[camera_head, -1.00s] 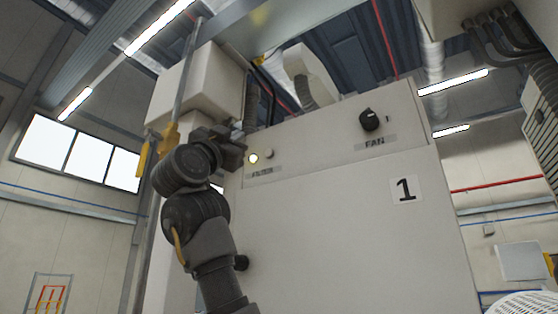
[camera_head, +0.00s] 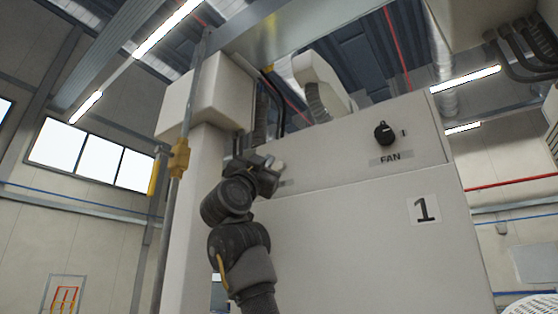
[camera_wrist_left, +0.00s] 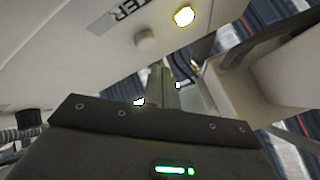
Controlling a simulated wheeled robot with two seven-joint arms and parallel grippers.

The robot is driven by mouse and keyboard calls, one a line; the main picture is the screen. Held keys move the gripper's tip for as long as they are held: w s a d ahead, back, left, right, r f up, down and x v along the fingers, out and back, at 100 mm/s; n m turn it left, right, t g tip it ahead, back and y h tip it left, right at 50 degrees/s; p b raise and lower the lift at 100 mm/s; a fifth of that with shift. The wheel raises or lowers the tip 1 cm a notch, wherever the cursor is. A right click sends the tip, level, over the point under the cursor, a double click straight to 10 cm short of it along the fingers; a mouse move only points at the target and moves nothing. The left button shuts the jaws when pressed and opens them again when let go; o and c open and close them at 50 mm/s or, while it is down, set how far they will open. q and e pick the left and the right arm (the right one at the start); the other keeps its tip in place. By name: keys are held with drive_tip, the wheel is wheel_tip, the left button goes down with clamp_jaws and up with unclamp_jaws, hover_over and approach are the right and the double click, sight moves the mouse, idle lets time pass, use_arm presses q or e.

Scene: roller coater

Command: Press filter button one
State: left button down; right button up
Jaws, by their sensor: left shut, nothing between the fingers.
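The white panel of cabinet 1 (camera_head: 350,225) faces me. In the left wrist view, a round whitish button (camera_wrist_left: 145,40) stands on it beside the "FILTER" label (camera_wrist_left: 118,16), with a lit yellow lamp (camera_wrist_left: 184,16) on the other side. My left gripper (camera_head: 270,166) is at the panel's upper left in the head view, covering the lamp and most of the label. In the left wrist view its shut, empty fingers (camera_wrist_left: 162,78) point towards the button, their tips appearing just short of it. I cannot tell whether they touch. My right gripper is not in view.
A black FAN knob (camera_head: 385,133) sits further right on the same panel, above its label. A vertical metal pole with a yellow clamp (camera_head: 179,159) stands left of my arm. A grey hose (camera_head: 317,101) rises behind the cabinet top.

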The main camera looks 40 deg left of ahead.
use_arm(q)
drive_tip(key=shift+w+a, duration=0.1)
drive_tip(key=shift+w, duration=0.6)
idle(1.3)
idle(0.3)
drive_tip(key=shift+w, duration=0.45)
drive_tip(key=shift+w+p, duration=0.45)
idle(0.7)
drive_tip(key=shift+s, duration=0.2)
drive_tip(key=shift+s+b, duration=0.65)
